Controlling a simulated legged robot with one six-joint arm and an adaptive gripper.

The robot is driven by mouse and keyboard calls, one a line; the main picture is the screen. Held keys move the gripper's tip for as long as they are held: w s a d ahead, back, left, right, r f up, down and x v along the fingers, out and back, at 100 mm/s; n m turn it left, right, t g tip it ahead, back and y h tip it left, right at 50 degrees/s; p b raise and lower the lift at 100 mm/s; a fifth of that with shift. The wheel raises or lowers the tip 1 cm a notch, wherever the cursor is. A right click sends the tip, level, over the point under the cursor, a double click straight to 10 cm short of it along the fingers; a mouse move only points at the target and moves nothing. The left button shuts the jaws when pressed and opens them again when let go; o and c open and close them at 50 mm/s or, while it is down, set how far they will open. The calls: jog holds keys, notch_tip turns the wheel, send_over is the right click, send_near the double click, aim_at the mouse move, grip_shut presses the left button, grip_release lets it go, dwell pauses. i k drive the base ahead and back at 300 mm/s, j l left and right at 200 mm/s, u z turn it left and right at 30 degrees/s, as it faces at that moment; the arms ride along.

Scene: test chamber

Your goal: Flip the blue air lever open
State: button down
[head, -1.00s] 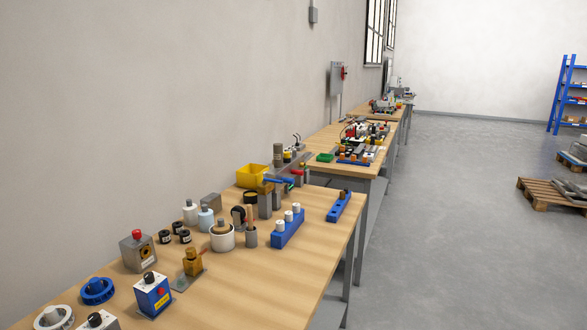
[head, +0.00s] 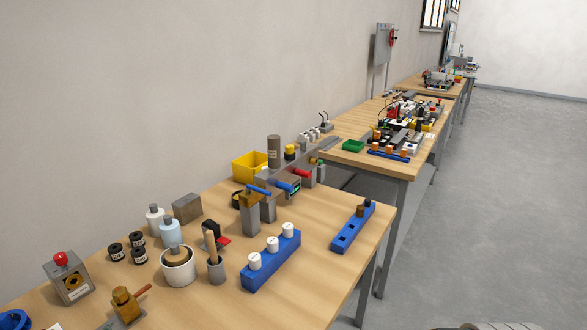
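A blue lever handle (head: 259,190) sits on a brass-coloured valve on a grey post near the far end of the nearest bench. Another blue part (head: 284,186) shows just to its right on the same grey assembly, beside a small green patch. A red handle (head: 301,172) is a little further along. I cannot tell which blue part is the air lever, or whether it is open or closed.
The nearest bench (head: 330,268) holds a blue block with white knobs (head: 271,260), a blue rail (head: 353,228), a white pot (head: 178,270), a yellow bin (head: 249,165) and a red-button box (head: 68,280). More benches stand beyond. The grey floor (head: 490,220) on the right is clear.

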aim_at(248, 187)
jog(key=i+l, duration=0.6)
jog(key=i, duration=0.2)
